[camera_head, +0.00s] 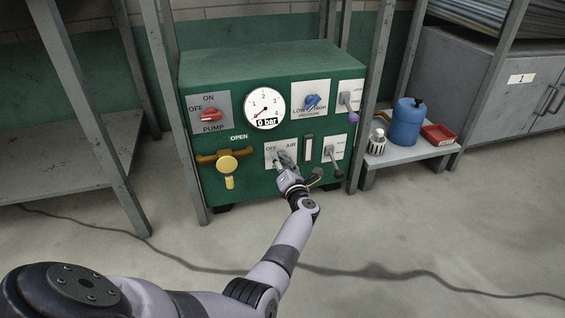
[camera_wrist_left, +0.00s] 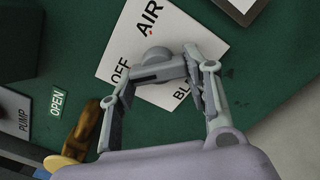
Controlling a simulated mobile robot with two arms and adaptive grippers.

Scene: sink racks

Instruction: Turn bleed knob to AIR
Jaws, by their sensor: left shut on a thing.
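The bleed knob (camera_wrist_left: 158,73) is a grey bar on a white plate (camera_wrist_left: 120,50) with OFF and AIR printed on it; a third word is partly covered. In the left wrist view the bar lies between my fingers, with one end close to the word OFF. My left gripper (camera_head: 282,160) is shut on the knob at the lower middle of the green panel, and its fingers (camera_wrist_left: 160,78) hide parts of the plate. In the head view the gripper covers most of the knob. My right gripper is not in view.
The green panel also carries a red pump knob (camera_head: 209,115), a gauge (camera_head: 264,107) reading 0 bar, a blue pressure knob (camera_head: 313,102), a yellow valve (camera_head: 228,165) and levers. A blue jug (camera_head: 406,125) stands on a low shelf at right. Rack posts flank the panel.

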